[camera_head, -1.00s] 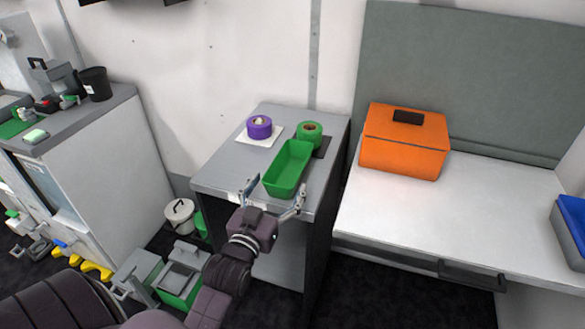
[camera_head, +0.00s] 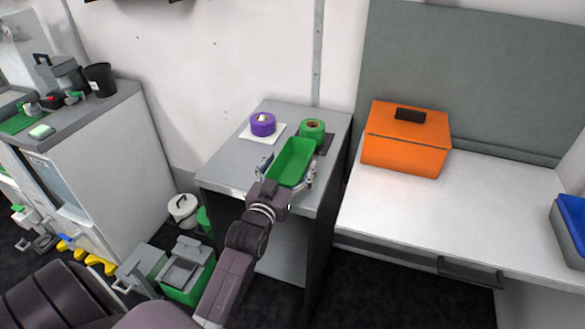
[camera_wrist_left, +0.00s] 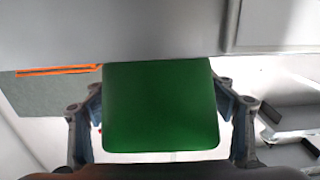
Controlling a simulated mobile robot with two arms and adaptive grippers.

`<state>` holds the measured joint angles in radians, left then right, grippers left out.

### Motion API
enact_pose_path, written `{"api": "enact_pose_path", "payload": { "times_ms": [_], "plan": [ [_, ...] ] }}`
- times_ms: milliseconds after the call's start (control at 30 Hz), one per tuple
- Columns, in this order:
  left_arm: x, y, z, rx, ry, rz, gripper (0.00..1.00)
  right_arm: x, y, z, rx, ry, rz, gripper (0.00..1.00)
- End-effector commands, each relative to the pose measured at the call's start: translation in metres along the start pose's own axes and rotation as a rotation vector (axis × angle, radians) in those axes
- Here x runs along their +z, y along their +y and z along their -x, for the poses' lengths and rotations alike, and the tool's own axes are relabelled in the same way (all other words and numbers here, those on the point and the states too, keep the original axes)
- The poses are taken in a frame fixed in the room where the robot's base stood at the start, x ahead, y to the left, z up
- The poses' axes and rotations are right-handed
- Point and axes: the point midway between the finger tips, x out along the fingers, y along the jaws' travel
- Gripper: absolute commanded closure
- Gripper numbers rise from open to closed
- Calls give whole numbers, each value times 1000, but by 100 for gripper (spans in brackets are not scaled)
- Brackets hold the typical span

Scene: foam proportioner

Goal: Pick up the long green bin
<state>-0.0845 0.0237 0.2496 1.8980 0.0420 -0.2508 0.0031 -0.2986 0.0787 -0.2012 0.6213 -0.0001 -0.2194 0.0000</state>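The long green bin (camera_head: 292,164) stands on the grey cabinet top, with its near end toward me. My left gripper (camera_head: 286,178) is at this near end, one finger on each side of the bin. The left wrist view shows the bin's flat green end (camera_wrist_left: 160,108) between the two spread fingers (camera_wrist_left: 162,125), with a narrow gap visible on each side. The gripper is open around the bin. The right gripper is in neither current view.
An orange box (camera_head: 405,150) sits on the white bench (camera_head: 430,215) to the right. A blue container (camera_head: 572,230) is at the right edge.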

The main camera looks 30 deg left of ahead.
Motion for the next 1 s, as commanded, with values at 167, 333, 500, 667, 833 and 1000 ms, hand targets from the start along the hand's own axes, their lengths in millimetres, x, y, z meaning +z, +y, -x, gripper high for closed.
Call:
{"api": "enact_pose_path", "payload": {
  "times_ms": [167, 333, 500, 667, 833, 1000],
  "plan": [
    [0, 0, 0, 0, 0, 0, 46, 0, 0, 0, 0, 0, -1, 19],
    [-1, 0, 0, 0, 1, 0, 59, 0, 0, 0, 0, 0, -1, 19],
    [-1, 0, 0, 0, 1, 0, 59, 0, 0, 0, 1, -1, -1, 19],
    [-8, 0, 0, 0, 4, 0, 59, 1, 1, 1, 1, -1, -2, 19],
    [-28, 0, 0, 0, 6, 0, 59, 1, 1, 3, 1, -2, -2, 19],
    [-71, 0, 0, 0, 11, -1, 59, 1, 1, 6, 1, -3, -2, 19]
  ]
}}
